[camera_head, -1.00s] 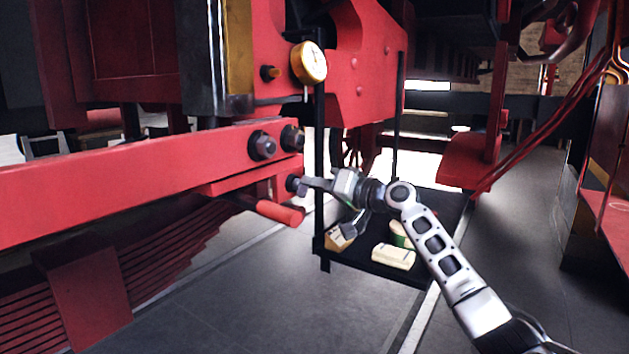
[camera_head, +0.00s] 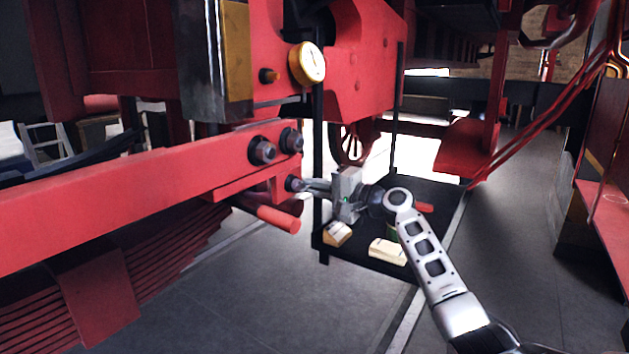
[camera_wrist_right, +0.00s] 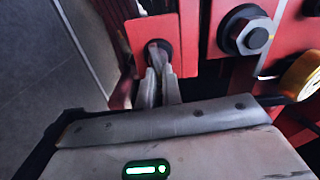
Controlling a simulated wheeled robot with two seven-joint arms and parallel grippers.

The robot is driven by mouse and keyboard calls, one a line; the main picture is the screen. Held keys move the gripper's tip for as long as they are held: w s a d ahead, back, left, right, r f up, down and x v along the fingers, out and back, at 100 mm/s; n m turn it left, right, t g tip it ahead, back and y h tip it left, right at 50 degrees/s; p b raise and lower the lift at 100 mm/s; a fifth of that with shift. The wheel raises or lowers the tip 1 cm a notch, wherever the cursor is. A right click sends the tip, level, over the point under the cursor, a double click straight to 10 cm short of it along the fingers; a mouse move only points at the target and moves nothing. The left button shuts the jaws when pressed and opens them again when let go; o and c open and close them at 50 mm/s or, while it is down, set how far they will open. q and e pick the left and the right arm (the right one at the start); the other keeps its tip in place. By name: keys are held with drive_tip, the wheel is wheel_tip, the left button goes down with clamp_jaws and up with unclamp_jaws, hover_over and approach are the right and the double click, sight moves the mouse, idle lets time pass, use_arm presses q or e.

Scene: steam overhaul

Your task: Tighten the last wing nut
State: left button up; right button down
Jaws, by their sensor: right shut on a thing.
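The wing nut (camera_wrist_right: 158,50) sits on a stud in the red bracket, below two large dark hex nuts. It also shows in the head view (camera_head: 293,184), dark and small against the red metal. My right gripper (camera_head: 306,186) comes in from the right and is shut on the wing nut. In the right wrist view the fingertips (camera_wrist_right: 159,75) pinch it close to the red plate, and they partly hide it. My left gripper is not in view.
Two hex nuts (camera_head: 262,151) stick out above the wing nut. A round gauge (camera_head: 307,64) is higher up. A red cylinder (camera_head: 279,218) juts out below. A black hanging tray (camera_head: 350,262) with light blocks (camera_head: 387,250) is under my right arm. Floor is clear at front.

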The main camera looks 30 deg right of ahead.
drive_tip(key=shift+f+m, duration=0.1)
drive_tip(key=shift+m, duration=0.4)
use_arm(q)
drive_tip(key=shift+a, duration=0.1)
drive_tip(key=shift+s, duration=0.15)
use_arm(e)
drive_tip(key=c, duration=1.6)
unclamp_jaws()
drive_tip(key=shift+o, duration=0.2)
drive_tip(key=shift+s, duration=0.1)
use_arm(q)
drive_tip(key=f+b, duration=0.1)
drive_tip(key=b, duration=0.2)
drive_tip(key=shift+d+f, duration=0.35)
use_arm(e)
drive_tip(key=v, duration=1.6)
